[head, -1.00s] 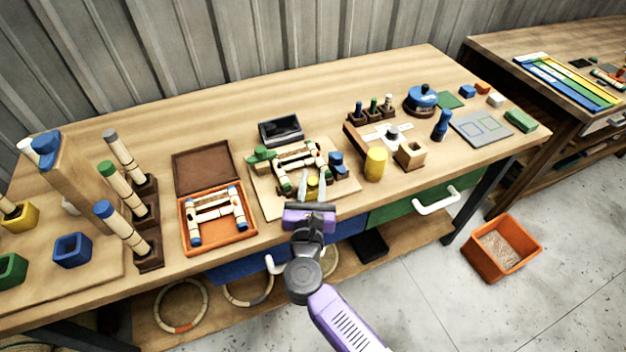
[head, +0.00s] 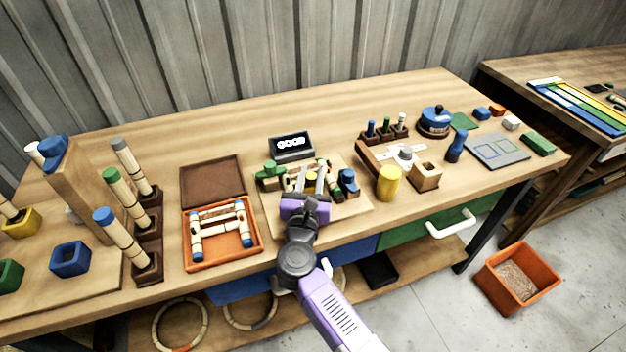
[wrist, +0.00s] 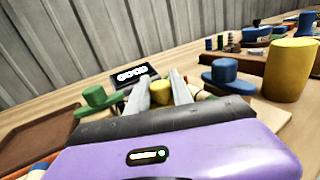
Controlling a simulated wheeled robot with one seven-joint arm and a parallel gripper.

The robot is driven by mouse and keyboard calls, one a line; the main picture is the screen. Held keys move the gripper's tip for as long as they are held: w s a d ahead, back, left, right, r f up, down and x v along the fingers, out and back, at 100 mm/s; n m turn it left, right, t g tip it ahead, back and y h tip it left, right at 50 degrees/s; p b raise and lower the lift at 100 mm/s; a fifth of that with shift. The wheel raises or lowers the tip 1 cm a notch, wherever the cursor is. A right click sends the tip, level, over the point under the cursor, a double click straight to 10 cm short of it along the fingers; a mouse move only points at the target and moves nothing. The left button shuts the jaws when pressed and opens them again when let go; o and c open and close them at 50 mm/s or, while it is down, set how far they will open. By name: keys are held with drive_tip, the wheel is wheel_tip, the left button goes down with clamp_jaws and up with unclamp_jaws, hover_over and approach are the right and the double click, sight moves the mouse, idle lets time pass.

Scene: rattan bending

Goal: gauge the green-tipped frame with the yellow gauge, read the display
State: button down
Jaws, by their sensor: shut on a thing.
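My gripper (head: 311,183) is shut on the yellow gauge (wrist: 161,92), whose top shows between the fingers in the wrist view. It holds the gauge at the green-tipped frame (head: 322,169), which lies in a fixture on a pale board (head: 355,209). My fingers and wrist hide much of the frame and the contact with the gauge. The display (head: 291,146) behind the fixture is lit with a row of rounded white characters. It also shows in the wrist view (wrist: 135,75). The characters are too blurred to read surely.
Green (head: 270,173) and blue (head: 348,182) clamp-like pieces flank the frame. An orange tray (head: 220,258) with a blue-tipped frame is at left. A yellow cylinder (head: 389,183) and a wooden block (head: 426,177) stand close at right. The table behind the display is clear.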

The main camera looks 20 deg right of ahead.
drive_tip(key=c, duration=1.1)
unclamp_jaws()
drive_tip(key=shift+c, duration=0.2)
drive_tip(key=shift+s, duration=0.1)
drive_tip(key=v, duration=0.7)
drive_tip(key=shift+s+a+b, duration=0.2)
drive_tip(key=shift+s+b, duration=0.15)
